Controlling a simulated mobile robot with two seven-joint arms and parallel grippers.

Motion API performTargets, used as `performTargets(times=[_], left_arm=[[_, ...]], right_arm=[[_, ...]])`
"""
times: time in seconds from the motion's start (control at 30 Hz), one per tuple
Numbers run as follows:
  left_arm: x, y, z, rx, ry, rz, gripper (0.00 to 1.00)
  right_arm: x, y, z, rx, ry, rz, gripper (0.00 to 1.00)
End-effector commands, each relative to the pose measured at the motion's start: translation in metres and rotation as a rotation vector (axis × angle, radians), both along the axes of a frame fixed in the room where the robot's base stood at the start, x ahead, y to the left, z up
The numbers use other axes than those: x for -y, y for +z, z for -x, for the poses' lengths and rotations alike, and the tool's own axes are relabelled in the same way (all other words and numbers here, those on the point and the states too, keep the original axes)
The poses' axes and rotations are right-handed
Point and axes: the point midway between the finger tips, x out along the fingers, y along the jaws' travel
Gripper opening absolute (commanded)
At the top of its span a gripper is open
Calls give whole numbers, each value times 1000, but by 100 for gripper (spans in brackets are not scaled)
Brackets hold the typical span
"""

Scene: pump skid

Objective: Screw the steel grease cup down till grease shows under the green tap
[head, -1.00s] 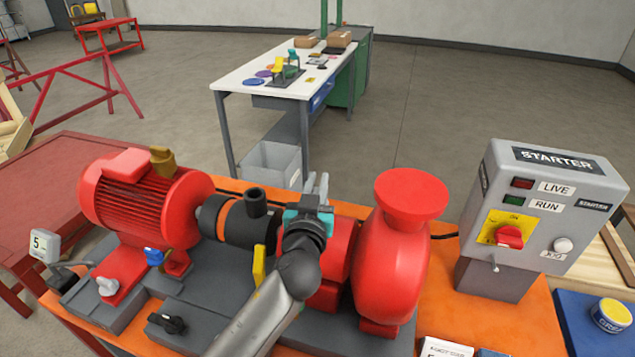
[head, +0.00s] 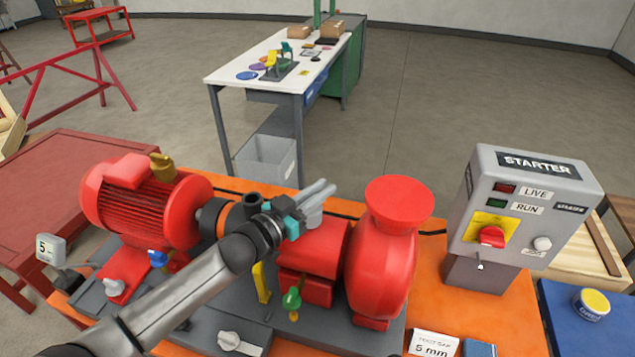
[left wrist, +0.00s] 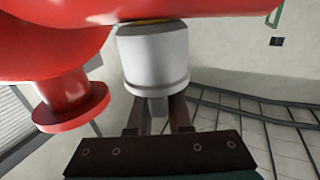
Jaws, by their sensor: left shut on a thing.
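The steel grease cup (head: 312,216) is a light grey cylinder at the pump's red bearing housing (head: 318,250). My left gripper (head: 318,195) is shut on it, its fingers reaching from the left. In the left wrist view the cup (left wrist: 153,58) is close up against red casing, with a thin yellow band at its far end; its near end is between the fingers (left wrist: 158,112). The green tap (head: 292,298) is on the housing's front, below the cup. A small yellow-green bit shows at its lower end; I cannot tell whether it is grease. My right gripper is out of view.
The red motor (head: 145,200) is left of the housing and the red pump casing (head: 385,260) close on its right. A yellow lever (head: 261,282) stands near the tap. The starter box (head: 515,210) and a grease tin (head: 591,304) are at the right.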

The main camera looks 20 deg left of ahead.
Motion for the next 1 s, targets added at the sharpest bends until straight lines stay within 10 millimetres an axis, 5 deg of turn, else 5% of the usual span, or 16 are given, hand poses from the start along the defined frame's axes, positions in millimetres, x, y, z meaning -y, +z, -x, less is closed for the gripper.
performTargets(times=[0.87, 0.9, 1.0], left_arm=[[4, 1, 2, 2, -167, 0, 0], [4, 1, 2, 2, -167, 0, 21], [4, 1, 2, 2, -167, 0, 32]], right_arm=[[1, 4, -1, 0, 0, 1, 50], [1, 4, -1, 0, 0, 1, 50], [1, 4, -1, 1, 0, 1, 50]])
